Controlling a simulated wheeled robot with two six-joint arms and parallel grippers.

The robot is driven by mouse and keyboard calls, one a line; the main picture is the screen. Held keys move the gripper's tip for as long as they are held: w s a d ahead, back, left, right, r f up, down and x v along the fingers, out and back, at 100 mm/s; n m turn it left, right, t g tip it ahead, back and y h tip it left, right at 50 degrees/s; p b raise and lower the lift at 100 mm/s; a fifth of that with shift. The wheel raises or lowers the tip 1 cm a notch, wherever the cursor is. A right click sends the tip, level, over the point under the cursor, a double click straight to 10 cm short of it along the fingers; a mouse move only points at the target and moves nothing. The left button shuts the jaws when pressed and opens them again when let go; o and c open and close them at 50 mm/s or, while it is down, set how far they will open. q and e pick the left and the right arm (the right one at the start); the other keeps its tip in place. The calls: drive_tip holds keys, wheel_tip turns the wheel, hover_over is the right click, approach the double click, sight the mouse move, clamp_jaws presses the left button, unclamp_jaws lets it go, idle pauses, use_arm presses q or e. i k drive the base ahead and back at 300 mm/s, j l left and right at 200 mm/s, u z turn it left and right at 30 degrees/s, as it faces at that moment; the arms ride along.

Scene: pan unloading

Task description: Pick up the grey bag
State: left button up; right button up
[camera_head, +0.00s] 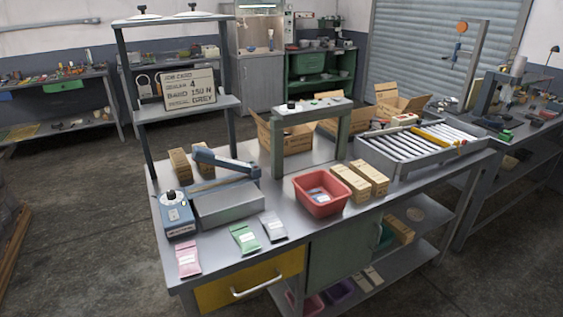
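The grey bag (272,226) lies flat on the metal workbench (222,259), near its front edge. It has a pale label and lies just right of a green bag (244,238). A pink bag (188,259) lies further left. A red bin (321,192) with something pale and blue inside stands to the right of the grey bag. Neither of my grippers is in view.
A blue and grey sealer-like machine (228,205) stands behind the bags. Cardboard boxes (368,178) stand right of the bin, and a roller tray (415,144) is at the bench's right end. A job card (190,88) stands on the raised shelf. Bare bench surrounds the bags' front.

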sight(273, 224)
drive_tip(key=u, duration=0.25)
drive_tip(key=i+l+u, duration=0.15)
drive_tip(key=l+u, duration=0.15)
drive_tip(key=l, duration=0.2)
drive_tip(key=i+l+u, duration=0.25)
drive_tip(key=l, duration=0.25)
drive_tip(key=l+u, duration=0.3)
drive_tip(key=l, duration=0.2)
drive_tip(key=k+j, duration=0.05)
